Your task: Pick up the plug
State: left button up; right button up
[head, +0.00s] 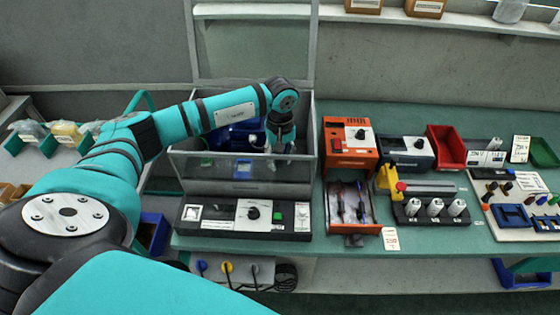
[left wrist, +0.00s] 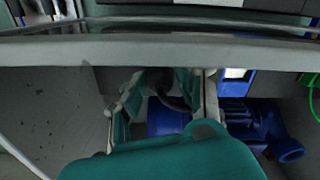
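My left gripper (head: 280,146) reaches down into the grey open-topped box (head: 290,172) with the clear raised lid. In the left wrist view the left gripper (left wrist: 165,108) has its two fingers apart, with a blue pump body (left wrist: 168,120) and a dark curved part behind the gap. I see nothing clearly held. Blue, yellow and white plugs (head: 227,267) sit in a pale strip under the table's front edge, away from the gripper. I cannot tell which plug is meant, or whether one lies hidden in the box. My right gripper is out of view.
The box wall crosses close in front of my left wrist camera. A control panel (head: 246,215) stands before the box. An orange unit (head: 350,145) with an open drawer stands to its right. A red bin (head: 446,147) and several white cylinders are farther right.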

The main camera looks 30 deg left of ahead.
pick_arm(q)
grip_shut()
